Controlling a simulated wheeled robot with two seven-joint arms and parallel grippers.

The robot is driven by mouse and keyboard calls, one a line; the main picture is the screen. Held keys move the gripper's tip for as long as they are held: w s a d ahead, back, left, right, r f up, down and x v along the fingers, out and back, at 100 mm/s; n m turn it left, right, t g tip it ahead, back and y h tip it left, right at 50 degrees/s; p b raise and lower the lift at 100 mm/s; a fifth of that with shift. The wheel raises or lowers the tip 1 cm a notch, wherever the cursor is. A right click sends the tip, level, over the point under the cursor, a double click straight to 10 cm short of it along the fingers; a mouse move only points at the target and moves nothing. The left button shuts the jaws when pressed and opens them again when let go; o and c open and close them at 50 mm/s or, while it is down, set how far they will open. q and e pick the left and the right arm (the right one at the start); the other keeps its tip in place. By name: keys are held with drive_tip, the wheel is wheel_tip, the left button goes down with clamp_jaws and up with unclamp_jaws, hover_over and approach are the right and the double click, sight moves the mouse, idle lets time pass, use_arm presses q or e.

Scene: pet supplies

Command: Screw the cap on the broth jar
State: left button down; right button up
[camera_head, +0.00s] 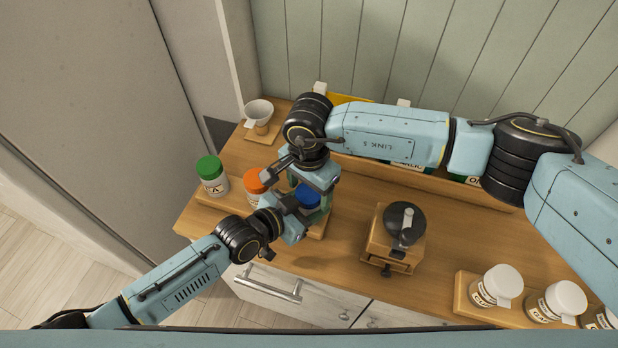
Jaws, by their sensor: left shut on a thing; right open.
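A blue cap (308,195) shows at the front left of the table, between my two grippers, on a jar mostly hidden by them. I cannot read this jar's label. My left gripper (301,220) comes in from the front left and is shut on the jar below the cap. My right gripper (313,193) points down from above with its fingers open around the blue cap; whether they touch it is hidden. An orange-capped jar (255,182) and a green-capped jar (212,177) stand to the left.
A wooden grinder-like box (395,245) with a dark top stands right of the grippers. Several white-capped jars stand in a wooden rack (463,303) at the front right. A white cup (258,113) is at the back left. My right arm hides much of the back shelf.

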drive_tip(key=shift+f, duration=0.15)
drive_tip(key=shift+c, duration=0.3)
drive_tip(key=c, duration=0.9)
drive_tip(key=m, duration=0.5)
drive_tip(key=shift+m, duration=0.4)
drive_tip(key=shift+c, duration=0.2)
drive_tip(key=m, duration=0.4)
drive_tip(key=o, duration=1.1)
